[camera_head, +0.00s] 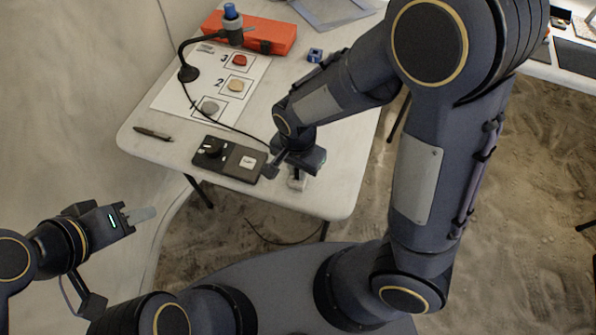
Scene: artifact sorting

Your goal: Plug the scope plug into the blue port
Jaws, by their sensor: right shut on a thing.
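My right gripper (298,182) reaches down over the table's front right, beside the black box. It is shut on what looks like the scope plug at the end of a thin black cable (215,123); the gripper hides the plug itself. The cable runs back to the gooseneck scope (188,73), which has a blue-topped head (231,14). A small blue block with a dark opening (315,55), perhaps the blue port, sits at the table's right side, apart from the gripper.
A black box (229,160) with a knob and white label lies at the front. A white sheet (168,100) holds several numbered squares with round pieces. An orange case (270,34) stands behind, and a pen (153,134) lies at the left edge. My right arm covers the right side.

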